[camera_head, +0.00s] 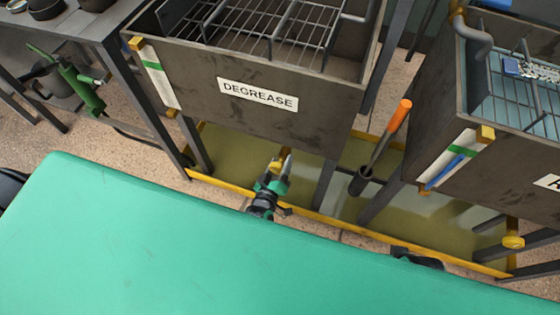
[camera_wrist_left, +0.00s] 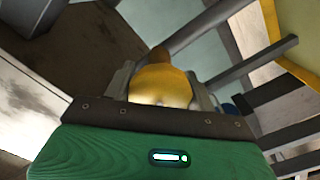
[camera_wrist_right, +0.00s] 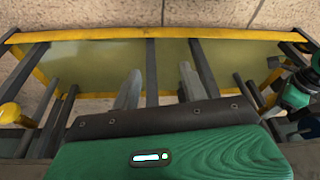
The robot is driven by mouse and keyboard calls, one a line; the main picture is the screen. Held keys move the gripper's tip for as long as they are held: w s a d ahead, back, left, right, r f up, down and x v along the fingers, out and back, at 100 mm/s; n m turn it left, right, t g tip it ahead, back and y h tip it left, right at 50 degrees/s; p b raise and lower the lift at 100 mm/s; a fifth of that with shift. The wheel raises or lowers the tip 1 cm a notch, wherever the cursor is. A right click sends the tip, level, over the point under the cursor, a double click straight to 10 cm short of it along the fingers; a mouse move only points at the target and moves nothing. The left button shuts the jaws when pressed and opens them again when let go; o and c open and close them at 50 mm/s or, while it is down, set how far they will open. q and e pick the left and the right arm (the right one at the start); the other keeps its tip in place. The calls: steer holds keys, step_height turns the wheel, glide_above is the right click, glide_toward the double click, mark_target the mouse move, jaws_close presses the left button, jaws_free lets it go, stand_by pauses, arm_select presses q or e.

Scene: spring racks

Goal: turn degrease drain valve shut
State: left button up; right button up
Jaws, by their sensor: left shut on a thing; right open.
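The tank labelled DEGREASE (camera_head: 215,72) stands at the upper middle of the head view. Its yellow drain valve handle (camera_head: 275,165) is low under the tank, partly covered by my left gripper (camera_head: 280,172). In the left wrist view the rounded yellow handle (camera_wrist_left: 163,84) sits between the fingers, which are shut on it. The valve's exact angle is hard to tell. My right gripper (camera_wrist_right: 158,88) is open and empty above the floor tray in the right wrist view.
A yellow-rimmed tray (camera_head: 330,222) of murky liquid lies under the tanks. An orange-handled tool (camera_head: 390,134) stands between the tank legs. A second tank (camera_head: 480,165) stands at right, with another yellow knob (camera_head: 513,242) below it. A grey bench (camera_head: 70,30) is at left.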

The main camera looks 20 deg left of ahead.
arm_select(q)
steer(key=m+p, duration=0.1)
steer(key=m, duration=0.3)
steer(key=shift+m+p, duration=0.7)
steer(key=shift+m, duration=1.4)
arm_select(e)
steer(key=shift+g, duration=0.4)
steer(key=shift+s+f, duration=0.1)
steer(key=shift+f, duration=2.8)
arm_select(q)
steer(key=o, duration=1)
steer(key=shift+s, duration=0.1)
steer(key=s, duration=1.3)
steer(key=shift+s+a, duration=0.2)
steer(key=shift+s, duration=0.1)
arm_select(e)
steer(key=shift+s+a+f, duration=0.1)
steer(key=shift+f, duration=0.4)
